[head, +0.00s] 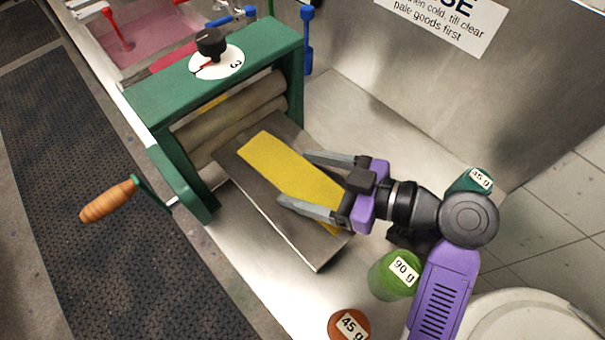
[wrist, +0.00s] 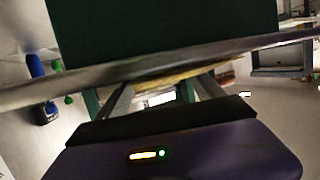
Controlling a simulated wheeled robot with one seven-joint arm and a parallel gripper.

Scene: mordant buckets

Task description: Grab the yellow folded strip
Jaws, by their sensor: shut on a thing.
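The yellow folded strip (head: 265,155) lies lengthwise on the sloping metal tray (head: 312,250) in front of the green roller machine (head: 245,95). My gripper (head: 292,178) reaches in from the right, with one grey finger along each long side of the strip, and is shut on it. The strip's near end passes between the fingers toward the purple palm. In the wrist view the tray's edge (wrist: 50,90) crosses in front, and only a thin yellow band of the strip (wrist: 180,76) shows by the fingers (wrist: 162,90). The finger contact itself is not clear there.
The machine has a wooden crank handle (head: 108,201) at left and a black dial (head: 211,42) on top. A green 90 g weight (head: 388,280), an orange 45 g weight (head: 335,327) and a teal 45 g weight (head: 465,184) stand around my arm. A wall rises behind.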

